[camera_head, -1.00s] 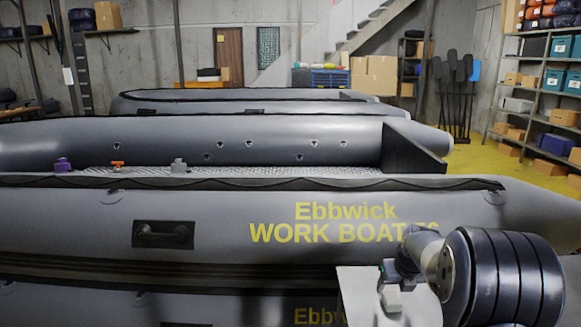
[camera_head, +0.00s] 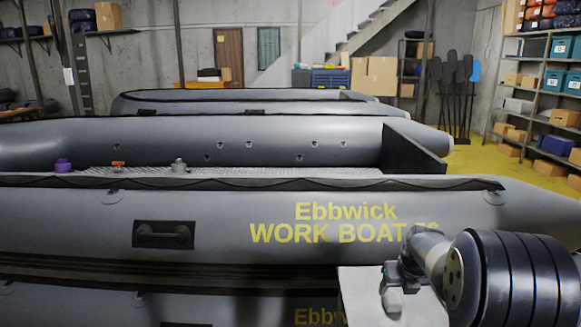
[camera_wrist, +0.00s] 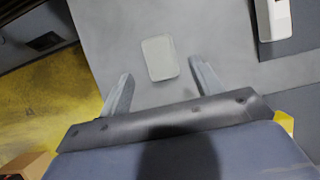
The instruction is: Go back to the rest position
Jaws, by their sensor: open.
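My gripper (camera_wrist: 160,85) shows in the wrist view with its two fingers spread wide apart and nothing between them. Beyond the fingers is a grey surface with a pale rounded rectangular patch (camera_wrist: 159,58); I cannot tell how far off it is. In the head view, part of my arm is at the lower right, in front of the grey inflatable boat (camera_head: 220,215) lettered "Ebbwick WORK BOAT". The gripper's fingers cannot be made out in the head view.
A purple item (camera_head: 63,165), an orange item (camera_head: 118,164) and a grey fitting (camera_head: 179,166) are in the boat. More boats (camera_head: 245,98) lie behind it. Shelves (camera_head: 540,95) stand at the right. Yellow floor (camera_head: 490,160) is open before them.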

